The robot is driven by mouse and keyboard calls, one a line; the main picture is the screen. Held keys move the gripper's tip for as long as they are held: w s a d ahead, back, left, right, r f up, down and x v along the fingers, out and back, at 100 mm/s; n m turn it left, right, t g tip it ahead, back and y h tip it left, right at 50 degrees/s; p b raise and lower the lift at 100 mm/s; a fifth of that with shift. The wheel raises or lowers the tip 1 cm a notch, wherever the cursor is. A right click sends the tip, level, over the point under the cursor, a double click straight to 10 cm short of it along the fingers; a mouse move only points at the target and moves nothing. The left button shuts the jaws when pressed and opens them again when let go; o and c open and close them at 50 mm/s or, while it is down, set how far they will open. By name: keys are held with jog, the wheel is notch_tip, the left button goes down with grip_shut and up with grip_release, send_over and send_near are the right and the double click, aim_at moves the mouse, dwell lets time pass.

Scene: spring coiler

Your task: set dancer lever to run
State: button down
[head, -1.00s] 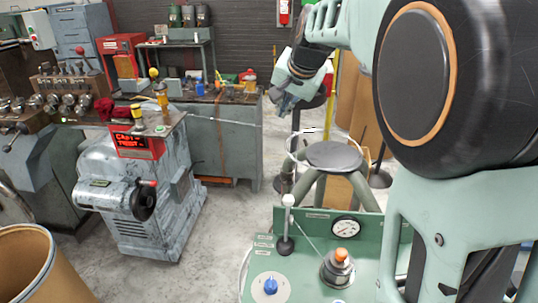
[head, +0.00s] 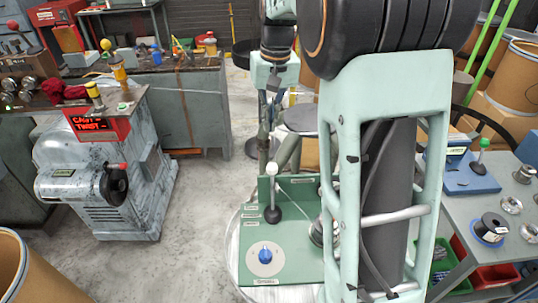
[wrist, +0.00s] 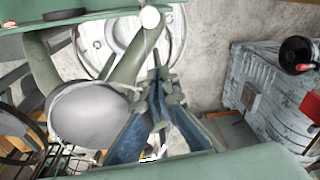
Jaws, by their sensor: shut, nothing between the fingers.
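The dancer lever (head: 271,193) is a thin upright rod with a white ball on top and a dark round base. It stands on the green control panel (head: 292,270) in the lower middle of the head view. My gripper (head: 270,95) hangs beyond the panel, above and behind the lever, apart from it. In the wrist view my gripper (wrist: 157,78) has its blue-sided fingers brought together and empty. A white ball (wrist: 150,17), seemingly the lever's knob, shows past the fingertips near the top edge, by a green panel edge.
A blue knob (head: 265,257) sits on a white dial on the panel. A stool seat (wrist: 90,115) is below my gripper. The grey machine (head: 100,185) stands left, with clear floor between. A workbench (head: 485,205) with spools stands right. My arm hides the panel's right part.

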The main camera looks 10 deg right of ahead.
aim_at(272, 185)
jog(key=f, duration=0.3)
jog(key=s+f, duration=0.1)
jog(key=f, duration=0.2)
jog(key=s+f, duration=0.1)
jog(key=f, duration=0.2)
jog(key=shift+a, duration=0.25)
jog(key=shift+s, duration=0.4)
jog(key=shift+t, duration=0.3)
